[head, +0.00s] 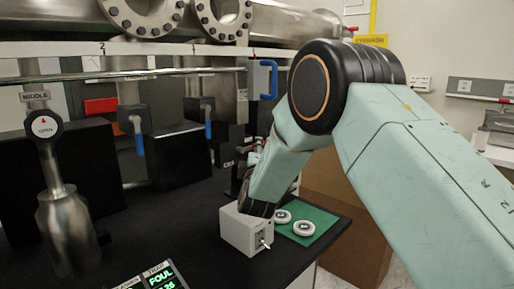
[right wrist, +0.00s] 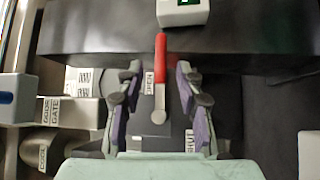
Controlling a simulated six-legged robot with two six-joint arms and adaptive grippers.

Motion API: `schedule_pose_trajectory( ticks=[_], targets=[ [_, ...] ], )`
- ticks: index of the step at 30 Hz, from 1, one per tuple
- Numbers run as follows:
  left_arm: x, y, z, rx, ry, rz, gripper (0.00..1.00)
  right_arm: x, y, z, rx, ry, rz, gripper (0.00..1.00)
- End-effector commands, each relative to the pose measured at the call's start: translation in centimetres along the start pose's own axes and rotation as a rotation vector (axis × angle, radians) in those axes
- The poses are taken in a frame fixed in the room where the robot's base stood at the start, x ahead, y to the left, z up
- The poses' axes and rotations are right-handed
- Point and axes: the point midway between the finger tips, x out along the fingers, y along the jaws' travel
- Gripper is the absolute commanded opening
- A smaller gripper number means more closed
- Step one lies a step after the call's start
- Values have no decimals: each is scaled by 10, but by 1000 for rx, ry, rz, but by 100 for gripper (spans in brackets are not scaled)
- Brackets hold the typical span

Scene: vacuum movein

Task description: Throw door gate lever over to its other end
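In the right wrist view a lever with a red handle (right wrist: 160,55) and a grey shank runs up from a round pivot (right wrist: 158,117). The handle points to the top of the picture, beside an OPEN label (right wrist: 149,83). A SHUT label (right wrist: 190,141) is at the lower right of the pivot. No door gate name is readable on it. My right gripper (right wrist: 159,68) is open, its purple-padded fingers apart on either side of the lever. In the head view my right arm hides most of the lever area. My left gripper is not in view.
A label ending in GATE (right wrist: 56,110) is at the left in the wrist view. In the head view a pale box (head: 245,229) and a green mat (head: 307,222) with two round white pieces lie by the bench edge. Blue-handled valves (head: 138,137) and steel pipes stand behind.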

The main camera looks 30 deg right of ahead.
Motion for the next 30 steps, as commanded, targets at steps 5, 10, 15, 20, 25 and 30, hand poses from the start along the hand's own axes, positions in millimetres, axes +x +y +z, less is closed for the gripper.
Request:
schedule_pose_trajectory(
  ticks=[5, 10, 15, 20, 25, 30],
  targets=[
    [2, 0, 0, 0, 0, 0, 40, 24, -1, 1, 1, -2, 1, 36],
    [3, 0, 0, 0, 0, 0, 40, 36, -1, 1, 1, -1, -1, 36],
    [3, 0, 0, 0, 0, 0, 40, 39, -1, 1, -1, -1, -1, 36],
    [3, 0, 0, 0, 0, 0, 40, 39, -1, 1, -1, -1, -1, 36],
    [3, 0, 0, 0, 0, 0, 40, 39, -1, 1, 0, -1, -1, 25],
    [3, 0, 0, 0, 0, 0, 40, 39, -1, 1, 0, -1, -1, 10]
  ],
)
